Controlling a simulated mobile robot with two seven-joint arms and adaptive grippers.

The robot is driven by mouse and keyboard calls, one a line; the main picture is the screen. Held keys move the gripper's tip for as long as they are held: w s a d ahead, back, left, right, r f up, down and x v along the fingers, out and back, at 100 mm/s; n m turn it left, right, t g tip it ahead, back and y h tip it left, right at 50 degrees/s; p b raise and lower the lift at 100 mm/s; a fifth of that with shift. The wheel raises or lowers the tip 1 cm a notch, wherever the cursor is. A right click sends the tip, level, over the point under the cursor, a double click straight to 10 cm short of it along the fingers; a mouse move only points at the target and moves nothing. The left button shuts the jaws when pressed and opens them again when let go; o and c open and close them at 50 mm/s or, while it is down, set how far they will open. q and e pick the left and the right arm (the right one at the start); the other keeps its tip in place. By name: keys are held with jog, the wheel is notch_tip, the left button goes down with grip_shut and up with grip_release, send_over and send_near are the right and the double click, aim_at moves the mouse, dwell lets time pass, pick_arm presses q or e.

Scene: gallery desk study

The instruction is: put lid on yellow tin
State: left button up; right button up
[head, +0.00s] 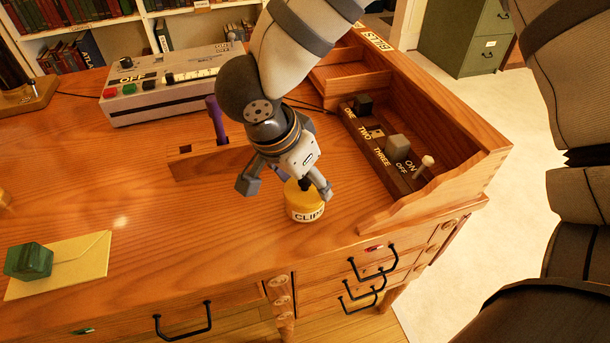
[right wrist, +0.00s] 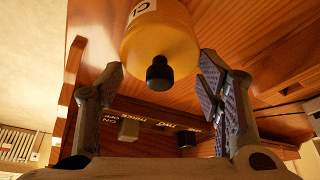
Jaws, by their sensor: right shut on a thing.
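The yellow tin (head: 306,213), labelled CLIPS, stands upright on the desk near its front edge. Its lid (head: 293,188) is a yellow disc with a black knob, at the top of the tin; any gap between them is hard to see. In the right wrist view the lid's yellow face (right wrist: 160,45) and black knob (right wrist: 159,74) lie between the fingers (right wrist: 161,82). My left gripper is not in view.
A wooden organizer (head: 440,105) with a switch panel (head: 378,145) stands close on the right. Behind are a wooden holder (head: 205,165) with a purple-handled thing (head: 215,118) and a grey console (head: 165,88). A green block (head: 28,261) lies on an envelope (head: 85,265) at front left.

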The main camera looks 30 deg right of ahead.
jog(key=shift+f, duration=0.2)
dwell(0.5)
jog(key=o, duration=1.1)
jog(key=shift+c, duration=0.2)
jog(key=shift+o, duration=0.6)
jog(key=shift+o, duration=1.4)
jog(key=shift+r, duration=3.55)
